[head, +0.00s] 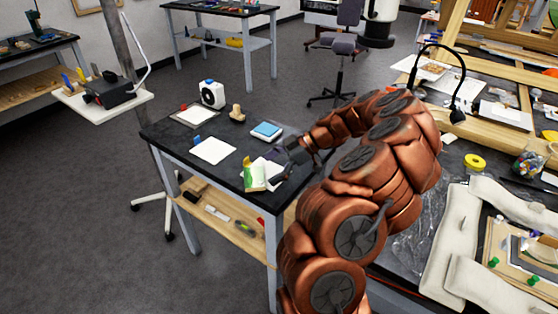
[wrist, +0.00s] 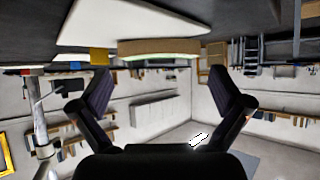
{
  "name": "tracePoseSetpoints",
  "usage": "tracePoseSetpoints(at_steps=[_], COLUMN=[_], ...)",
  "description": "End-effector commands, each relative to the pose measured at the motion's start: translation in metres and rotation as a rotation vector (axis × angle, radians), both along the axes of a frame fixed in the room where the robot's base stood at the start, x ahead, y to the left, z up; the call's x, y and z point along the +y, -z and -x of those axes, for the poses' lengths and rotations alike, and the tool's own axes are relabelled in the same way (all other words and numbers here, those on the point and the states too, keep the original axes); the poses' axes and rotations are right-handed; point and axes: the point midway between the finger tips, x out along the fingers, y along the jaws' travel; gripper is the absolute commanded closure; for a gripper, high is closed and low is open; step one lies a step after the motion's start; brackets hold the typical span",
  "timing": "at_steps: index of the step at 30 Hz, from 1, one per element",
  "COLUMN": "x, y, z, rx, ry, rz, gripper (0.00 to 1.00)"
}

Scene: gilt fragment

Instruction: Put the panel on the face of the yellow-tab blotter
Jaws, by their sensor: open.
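A small green, yellow and cream piece, apparently the panel (head: 254,177), stands upright at the near edge of the dark table. In the wrist view it seems to be the tan and pale green slab (wrist: 160,48) beyond my jaws. A white blotter (head: 273,173) lies beside it, partly hidden by my gripper. In the wrist view a white sheet (wrist: 125,20) shows beside a yellow tab (wrist: 98,55); I cannot tell for sure which blotter the tab belongs to. My gripper (head: 281,166) is open and empty, close to the right of the panel; its fingers (wrist: 155,78) are wide apart.
A white dial device (head: 212,93), a wooden piece (head: 237,114) and a blue-topped box (head: 266,131) stand behind. Bare dark tabletop (head: 165,137) shows at the left.

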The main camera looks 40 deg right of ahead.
Motion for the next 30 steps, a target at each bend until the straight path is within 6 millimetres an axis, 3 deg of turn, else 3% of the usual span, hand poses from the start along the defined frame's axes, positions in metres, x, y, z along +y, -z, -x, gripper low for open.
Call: tracePoseSetpoints(at_steps=[9, 21, 30], x=[0.022, 0.024, 0.024], y=[0.017, 0.02, 0.02], z=[-0.014, -0.016, -0.016], rx=[0.0, -0.001, -0.001], ry=[0.0, 0.002, 0.001], rz=[0.002, 0.003, 0.003], gripper=[0.0, 0.01, 0.32])
